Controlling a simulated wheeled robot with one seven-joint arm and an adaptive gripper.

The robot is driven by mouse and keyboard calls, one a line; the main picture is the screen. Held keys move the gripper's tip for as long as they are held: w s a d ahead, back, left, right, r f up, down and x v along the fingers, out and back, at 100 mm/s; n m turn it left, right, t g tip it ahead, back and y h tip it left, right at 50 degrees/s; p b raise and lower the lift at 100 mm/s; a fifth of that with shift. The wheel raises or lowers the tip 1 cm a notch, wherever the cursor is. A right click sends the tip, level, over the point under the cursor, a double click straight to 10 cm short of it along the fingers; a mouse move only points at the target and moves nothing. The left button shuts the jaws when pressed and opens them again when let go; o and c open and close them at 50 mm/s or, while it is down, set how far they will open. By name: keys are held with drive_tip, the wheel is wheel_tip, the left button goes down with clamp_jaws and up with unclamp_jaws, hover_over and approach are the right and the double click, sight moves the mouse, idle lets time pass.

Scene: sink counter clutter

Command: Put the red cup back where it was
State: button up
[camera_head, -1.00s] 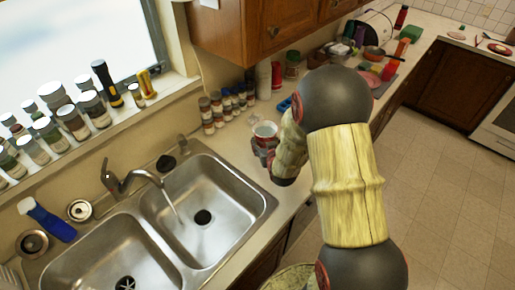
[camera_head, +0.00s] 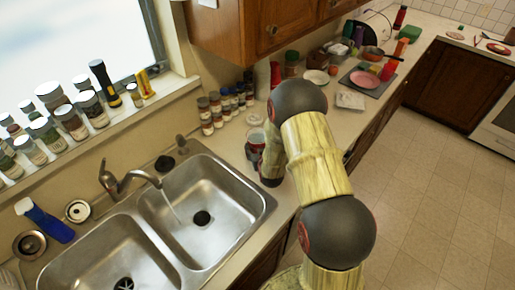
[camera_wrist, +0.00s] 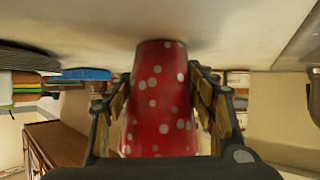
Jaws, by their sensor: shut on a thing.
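The red cup with white dots (camera_wrist: 158,105) fills the middle of the wrist view, between the two fingers of my gripper (camera_wrist: 163,90). The fingers press on it from both sides. In the head view the cup (camera_head: 256,136) shows its pale open mouth facing up, with my gripper (camera_head: 257,153) around it, beside the right sink basin. The wrist view looks upside down, with the counter at the top, close to the cup's narrow base. I cannot tell whether the base touches the counter. My arm hides part of the counter behind.
The right basin (camera_head: 240,218) with running water lies to the left. Several spice jars (camera_head: 211,112) stand behind, near the wall. A white plate (camera_head: 316,77), a packet (camera_head: 350,101) and a grey tray with a pink plate (camera_head: 365,79) lie further right.

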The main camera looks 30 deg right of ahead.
drive_tip(key=shift+r, duration=0.1)
drive_tip(key=shift+o, duration=1.3)
drive_tip(key=shift+f, duration=0.2)
drive_tip(key=o, duration=0.5)
drive_tip(key=shift+r, duration=0.15)
